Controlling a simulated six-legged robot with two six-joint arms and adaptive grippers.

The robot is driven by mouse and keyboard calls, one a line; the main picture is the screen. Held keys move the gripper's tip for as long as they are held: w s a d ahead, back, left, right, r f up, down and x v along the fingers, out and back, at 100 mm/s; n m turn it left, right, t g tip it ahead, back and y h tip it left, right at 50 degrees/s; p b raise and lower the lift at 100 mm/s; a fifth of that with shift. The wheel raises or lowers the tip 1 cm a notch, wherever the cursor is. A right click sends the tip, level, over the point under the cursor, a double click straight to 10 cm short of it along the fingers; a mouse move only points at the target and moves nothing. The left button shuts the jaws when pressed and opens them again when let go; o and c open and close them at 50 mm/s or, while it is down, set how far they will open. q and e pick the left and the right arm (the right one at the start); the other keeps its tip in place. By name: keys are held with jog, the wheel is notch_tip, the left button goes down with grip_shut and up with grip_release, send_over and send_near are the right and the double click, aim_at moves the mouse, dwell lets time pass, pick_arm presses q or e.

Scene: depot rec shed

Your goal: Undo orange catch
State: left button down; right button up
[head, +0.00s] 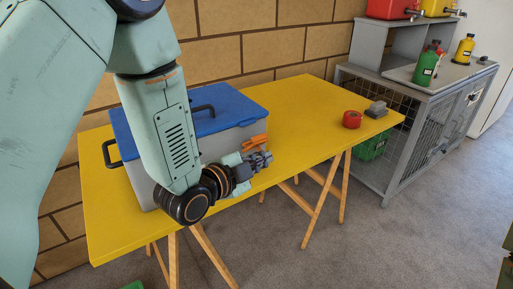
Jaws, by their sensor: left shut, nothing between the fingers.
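A grey box (143,178) with a blue lid (228,100) stands on the yellow table, its lid down. An orange catch (254,143) shows on the box's front right part, in the head view. My left gripper (266,158) is shut and empty, just below and in front of the orange catch. I cannot tell whether it touches the catch. My left arm hides much of the box's front and left part. My right gripper is not in view.
The yellow table (315,115) is clear right of the box up to a red round thing (352,119) and a grey block (376,109). A grey wire cabinet (413,125) with bottles stands at right. A brick wall is behind.

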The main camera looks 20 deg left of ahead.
pick_arm(q)
jog(key=shift+f+m+t+b, duration=0.3)
jog(key=shift+f+b, duration=0.3)
jog(key=shift+f, duration=0.3)
jog(key=shift+d, duration=0.1)
